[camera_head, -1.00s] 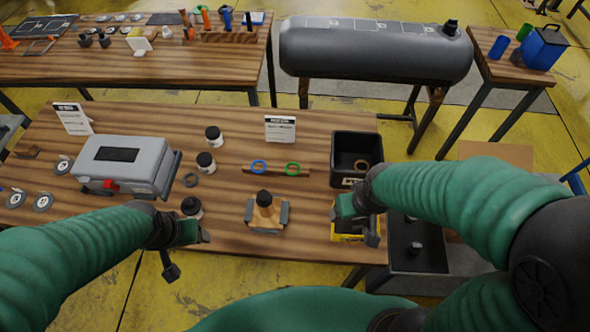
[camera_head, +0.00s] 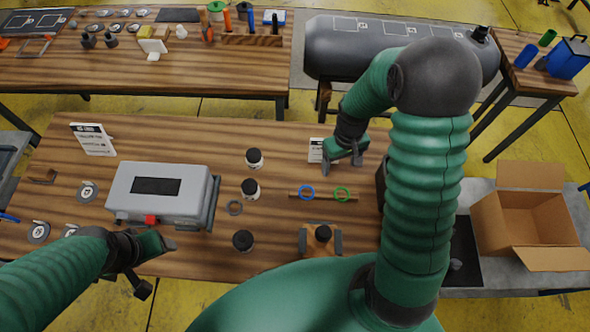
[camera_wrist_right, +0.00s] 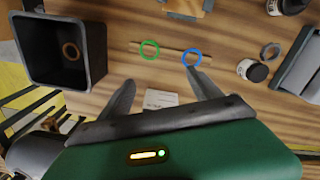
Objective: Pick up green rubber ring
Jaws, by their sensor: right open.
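The green rubber ring (camera_head: 342,194) rests at the right part of a thin wooden strip (camera_head: 322,196) on the near table, beside a blue ring (camera_head: 307,192). In the right wrist view the green ring (camera_wrist_right: 150,49) lies ahead of the fingers, left of the blue ring (camera_wrist_right: 191,58). My right gripper (camera_head: 345,160) is open and empty, behind the rings and apart from them, near the white sign card. It also shows in the wrist view (camera_wrist_right: 162,90). My left gripper (camera_head: 150,265) is at the table's front left; its jaw state is unclear.
A black bin (camera_wrist_right: 62,50) with a brown ring (camera_wrist_right: 71,51) inside stands beside the strip. An open cardboard box (camera_head: 525,222) stands at right.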

